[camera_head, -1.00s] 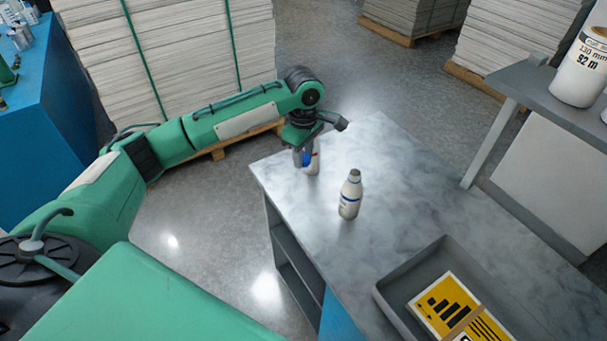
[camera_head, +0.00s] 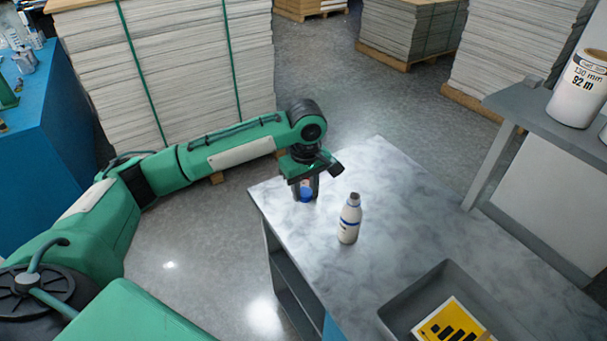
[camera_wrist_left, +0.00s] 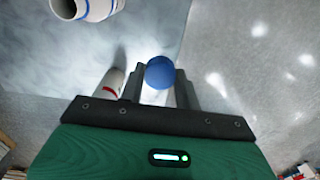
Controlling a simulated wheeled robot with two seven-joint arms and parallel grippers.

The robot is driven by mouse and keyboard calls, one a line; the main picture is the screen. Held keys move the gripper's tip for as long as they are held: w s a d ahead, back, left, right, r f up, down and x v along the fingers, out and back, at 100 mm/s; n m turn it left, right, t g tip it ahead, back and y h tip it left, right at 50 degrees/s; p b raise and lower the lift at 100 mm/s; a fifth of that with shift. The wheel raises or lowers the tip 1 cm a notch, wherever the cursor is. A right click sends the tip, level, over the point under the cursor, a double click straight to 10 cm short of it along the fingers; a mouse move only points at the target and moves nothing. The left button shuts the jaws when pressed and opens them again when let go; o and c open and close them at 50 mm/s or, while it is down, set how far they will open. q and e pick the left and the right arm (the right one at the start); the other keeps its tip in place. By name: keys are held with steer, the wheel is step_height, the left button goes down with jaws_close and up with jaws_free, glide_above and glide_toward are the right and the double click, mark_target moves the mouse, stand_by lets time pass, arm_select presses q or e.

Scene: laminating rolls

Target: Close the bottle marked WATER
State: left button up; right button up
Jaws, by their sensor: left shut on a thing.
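A white bottle with blue bands (camera_head: 349,220) stands upright on the marbled tabletop, right of my left gripper. Its top looks grey, and its lettering is too small to read. It also shows, cut off, at the top left of the left wrist view (camera_wrist_left: 86,8). My left gripper (camera_head: 305,191) points down over the table's far left part. Its fingers (camera_wrist_left: 160,84) are shut on a round blue cap (camera_wrist_left: 160,72). A second white bottle with a red mark (camera_wrist_left: 109,86) is beside the fingers, partly hidden by one of them. My right gripper is out of view.
The marbled table (camera_head: 420,215) is clear around the banded bottle. A grey tray (camera_head: 440,272) with a yellow and black item (camera_head: 452,322) is at the front right. A grey shelf (camera_head: 530,112) at the right holds a large white roll (camera_head: 578,88).

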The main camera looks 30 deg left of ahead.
arm_select(q)
steer(key=s+d+f+m, duration=0.2)
steer(key=s+m, duration=0.3)
steer(key=s+d+f+m, duration=0.1)
steer(key=s+d+m, duration=0.2)
steer(key=s+m, duration=0.3)
steer(key=shift+s+d+f+m+b, duration=0.15)
steer(key=shift+d+f+m+b, duration=0.05)
steer(key=shift+f+m+b, duration=0.2)
